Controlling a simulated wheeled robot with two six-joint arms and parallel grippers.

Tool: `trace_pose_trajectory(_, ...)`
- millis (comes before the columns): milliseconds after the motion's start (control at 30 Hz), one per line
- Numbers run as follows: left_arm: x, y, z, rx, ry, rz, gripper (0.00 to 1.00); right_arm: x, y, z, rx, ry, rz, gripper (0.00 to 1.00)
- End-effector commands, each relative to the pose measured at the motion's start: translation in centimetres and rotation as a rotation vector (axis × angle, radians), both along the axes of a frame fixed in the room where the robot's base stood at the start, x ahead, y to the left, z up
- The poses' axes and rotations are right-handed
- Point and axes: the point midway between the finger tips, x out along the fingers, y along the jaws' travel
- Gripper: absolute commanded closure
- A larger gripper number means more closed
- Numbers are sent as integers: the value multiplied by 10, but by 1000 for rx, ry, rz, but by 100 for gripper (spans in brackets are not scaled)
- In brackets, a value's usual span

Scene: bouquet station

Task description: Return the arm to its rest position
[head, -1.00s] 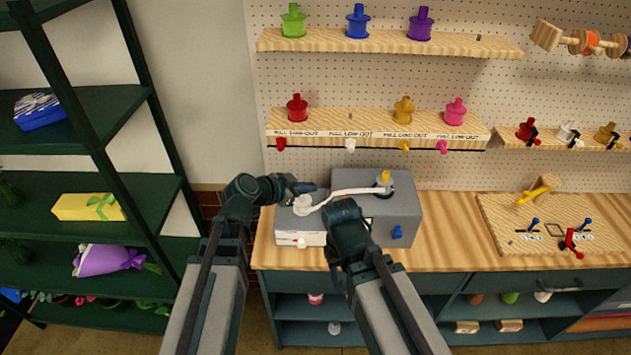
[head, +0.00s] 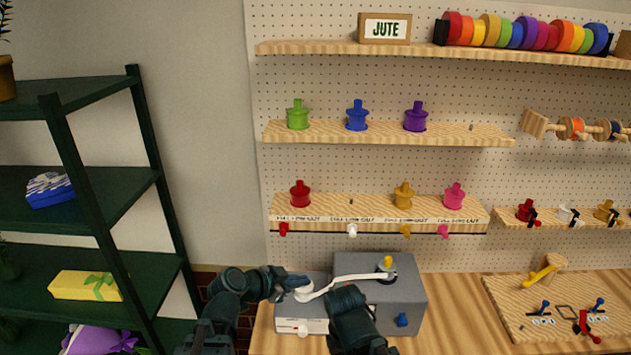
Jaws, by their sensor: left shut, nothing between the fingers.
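My left gripper (head: 294,283) is at the left end of the grey box machine (head: 408,295) on the wooden counter. Its fingers are shut, with nothing seen between them, close to the white curved strap (head: 345,281) on the machine's top. My right arm (head: 352,315) stands in front of the machine. Its gripper is hidden behind its own wrist. A yellow knob (head: 386,263) is on top of the machine, and a blue knob (head: 401,320) is on its front.
Above are shelves with coloured spools (head: 357,115) and a row of pull knobs (head: 352,230). A dark green rack (head: 120,200) stands at the left. A wooden board with small levers (head: 545,310) lies at the right. The counter between machine and board (head: 460,310) is clear.

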Motion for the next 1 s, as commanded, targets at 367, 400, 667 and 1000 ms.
trace_pose_trajectory(367, -106, -38, -161, 254, 671, 161, 100, 0, 0, -75, -2, 0, 8, 50)
trace_pose_trajectory(400, -117, -34, -174, 301, 730, 220, 100, 0, 0, -82, -2, 0, 9, 50)
trace_pose_trajectory(667, -159, -8, -210, 514, 904, 579, 100, 0, 0, -108, -2, 1, 14, 50)
trace_pose_trajectory(1000, -166, 0, -210, 551, 919, 675, 100, 0, 0, -109, -2, 1, 15, 50)
